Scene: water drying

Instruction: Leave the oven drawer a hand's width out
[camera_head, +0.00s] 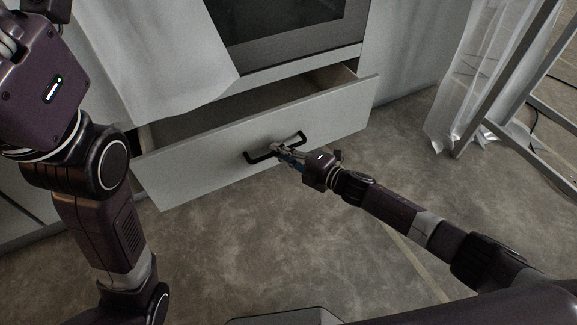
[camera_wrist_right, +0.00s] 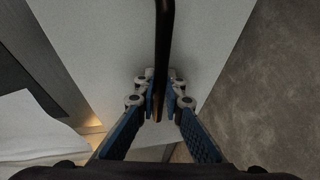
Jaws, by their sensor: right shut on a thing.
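The oven drawer (camera_head: 200,160) is a wide pale front under the oven, standing out from the cabinet with its dark inside showing along the top. Its black bar handle (camera_head: 262,157) is at the middle of the front. My right gripper (camera_head: 284,149) is at the handle, its fingers closed around the bar. In the right wrist view the black handle (camera_wrist_right: 163,40) runs down between the two blue-padded fingers (camera_wrist_right: 162,105). My left arm is at the left in the head view; its gripper fingers are out of frame.
The oven (camera_head: 285,30) has a dark glass door above the drawer. A metal rack (camera_head: 510,75) with translucent sheeting (camera_head: 462,95) stands at the right. The floor (camera_head: 240,240) before the drawer is clear.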

